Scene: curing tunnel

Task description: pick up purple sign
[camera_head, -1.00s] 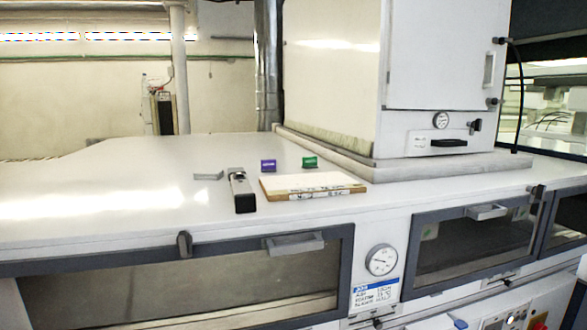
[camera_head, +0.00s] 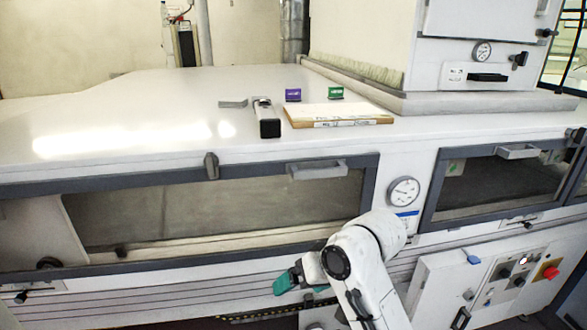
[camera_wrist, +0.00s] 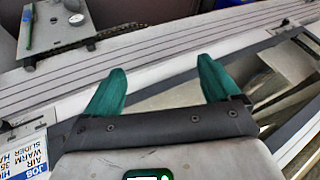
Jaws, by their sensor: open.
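The purple sign (camera_head: 293,95) is a small upright sign on the white top of the machine, left of a similar green sign (camera_head: 336,92). It stands behind a flat wooden-edged board and to the right of a dark device. My gripper (camera_head: 284,283) is low in front of the machine, below the top and well away from the sign. In the wrist view its two green fingers (camera_wrist: 160,88) are spread apart with nothing between them. The purple sign does not show in the wrist view.
The board (camera_head: 340,114) and the black-and-grey device (camera_head: 267,122) lie near the signs, with a small grey bracket (camera_head: 233,103) further left. A tall white cabinet (camera_head: 490,75) rises at the right. The top's left side is clear. A door handle (camera_head: 317,169) projects from the front.

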